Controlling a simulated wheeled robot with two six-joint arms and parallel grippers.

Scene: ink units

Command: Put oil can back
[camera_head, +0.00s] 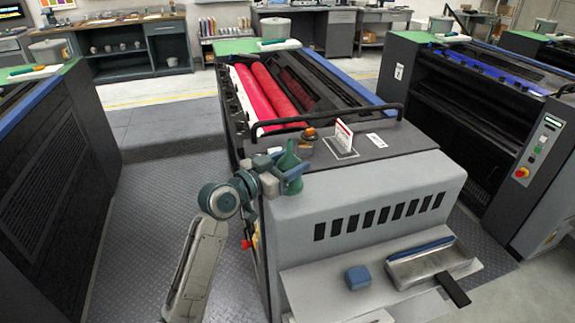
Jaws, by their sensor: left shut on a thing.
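The green oil can (289,157), with a narrow upright spout, is at the near left corner of the middle ink unit's top. My left gripper (288,176) reaches it from the left and is shut on it. The gripper hides part of the can's lower body. I cannot tell whether the can touches the surface or is held just above it. My right gripper is not in view.
Dark machines flank both sides; floor is free left.

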